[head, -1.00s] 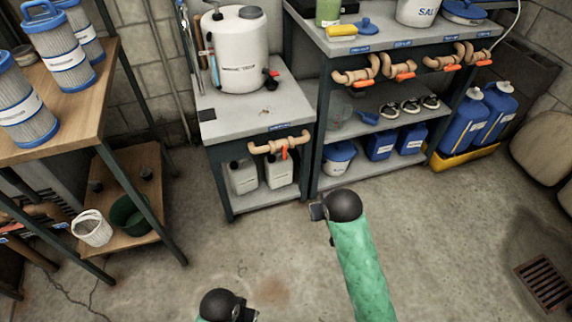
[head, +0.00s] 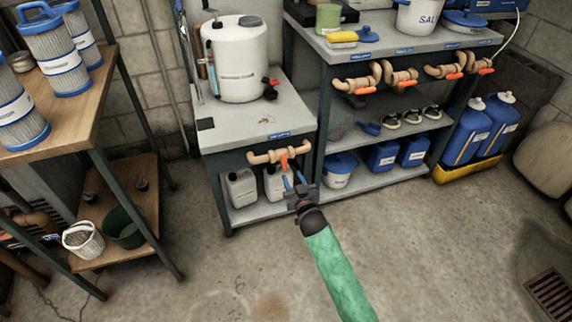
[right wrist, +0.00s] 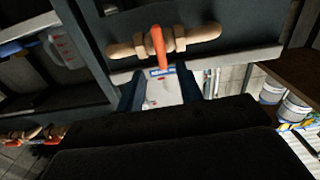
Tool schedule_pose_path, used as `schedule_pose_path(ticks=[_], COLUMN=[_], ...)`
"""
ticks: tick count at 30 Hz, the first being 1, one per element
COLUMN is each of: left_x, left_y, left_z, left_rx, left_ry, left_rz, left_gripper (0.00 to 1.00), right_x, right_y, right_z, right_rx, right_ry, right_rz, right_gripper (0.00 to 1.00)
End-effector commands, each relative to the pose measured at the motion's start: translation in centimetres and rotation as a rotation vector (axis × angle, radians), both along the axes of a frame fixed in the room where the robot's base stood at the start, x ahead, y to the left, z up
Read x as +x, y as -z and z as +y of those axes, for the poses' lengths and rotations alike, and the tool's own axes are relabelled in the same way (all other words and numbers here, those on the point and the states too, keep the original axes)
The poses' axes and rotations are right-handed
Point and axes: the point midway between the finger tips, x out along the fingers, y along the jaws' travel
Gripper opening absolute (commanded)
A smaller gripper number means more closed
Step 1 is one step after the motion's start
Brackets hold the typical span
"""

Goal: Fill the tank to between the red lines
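The white tank (head: 234,62) stands on the grey bench, with a dark lid and a red and black fitting (head: 270,82) low on its right. I cannot make out red lines on it. On the bench front is a tan pipe valve (head: 262,157) with an orange handle (head: 284,163) pointing down. In the right wrist view, the valve (right wrist: 125,49) and handle (right wrist: 158,45) are ahead of the fingers. My right gripper (head: 293,178) is open and empty, just below the handle; its spread fingers also show in the wrist view (right wrist: 160,88). My left gripper is out of view.
White jugs (head: 240,187) stand on the shelf under the valve. More orange-handled valves (head: 402,76) line the right-hand bench. A wooden rack (head: 95,95) with filter cartridges is at left. Blue canisters (head: 466,130) stand at right. The concrete floor in front is clear.

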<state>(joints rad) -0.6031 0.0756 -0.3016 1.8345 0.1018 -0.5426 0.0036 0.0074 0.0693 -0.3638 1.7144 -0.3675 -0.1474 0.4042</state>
Motion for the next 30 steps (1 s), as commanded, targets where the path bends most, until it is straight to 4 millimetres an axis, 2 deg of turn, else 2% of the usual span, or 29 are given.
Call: schedule_pose_path(ticks=[5,15,21,30], left_x=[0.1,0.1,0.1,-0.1], left_y=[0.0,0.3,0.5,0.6], left_z=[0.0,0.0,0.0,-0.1], left_rx=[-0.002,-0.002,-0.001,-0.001], left_ry=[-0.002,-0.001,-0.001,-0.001], left_rz=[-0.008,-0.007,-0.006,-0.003], left_gripper=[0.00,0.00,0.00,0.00], right_x=[0.6,4.8,6.7,7.4], right_y=[-0.2,-0.2,-0.2,-0.2], right_z=[0.3,1.7,2.2,2.5], right_rx=[0.031,0.030,0.028,0.029], right_ry=[-0.004,-0.004,-0.003,-0.003], right_rz=[-0.001,-0.001,0.000,0.001], right_gripper=[0.36,0.36,0.36,0.36])
